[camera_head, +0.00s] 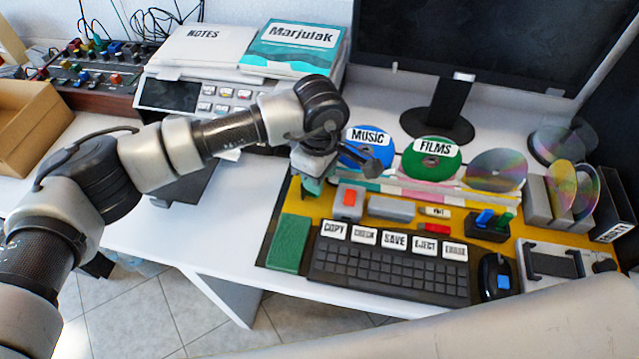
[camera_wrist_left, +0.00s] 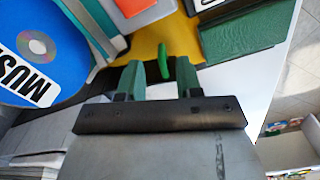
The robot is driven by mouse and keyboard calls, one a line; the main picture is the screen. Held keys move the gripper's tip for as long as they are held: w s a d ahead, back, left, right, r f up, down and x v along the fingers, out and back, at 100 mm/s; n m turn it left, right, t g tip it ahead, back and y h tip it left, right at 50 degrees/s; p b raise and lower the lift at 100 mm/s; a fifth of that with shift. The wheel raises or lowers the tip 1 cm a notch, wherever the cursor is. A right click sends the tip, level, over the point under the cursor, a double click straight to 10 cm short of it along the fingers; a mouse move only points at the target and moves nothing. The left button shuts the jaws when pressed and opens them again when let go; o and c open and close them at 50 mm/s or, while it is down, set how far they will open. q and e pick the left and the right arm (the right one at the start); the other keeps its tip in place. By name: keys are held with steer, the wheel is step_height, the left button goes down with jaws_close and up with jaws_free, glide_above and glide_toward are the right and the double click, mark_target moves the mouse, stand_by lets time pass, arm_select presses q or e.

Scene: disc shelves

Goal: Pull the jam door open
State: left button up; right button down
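My left gripper (camera_head: 313,184) points down at the left end of the yellow mat, beside the blue MUSIC disc. In the left wrist view, its two green fingers (camera_wrist_left: 158,76) stand apart, so it is open. A small bright green upright tab (camera_wrist_left: 164,62) shows between and just beyond the fingertips; I cannot tell whether they touch it. No door labelled jam is readable in either view, so I cannot tell which part is the jam door. My right gripper is not in view.
The MUSIC disc (camera_head: 366,150) and FILMS disc (camera_head: 431,160) stand behind a labelled keyboard (camera_head: 388,272). A grey printer-like machine (camera_head: 170,95) and monitor (camera_head: 480,45) stand behind.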

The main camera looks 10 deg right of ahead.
arm_select(q)
step_height(320, 180, up, 7)
steer(key=shift+f, duration=0.15)
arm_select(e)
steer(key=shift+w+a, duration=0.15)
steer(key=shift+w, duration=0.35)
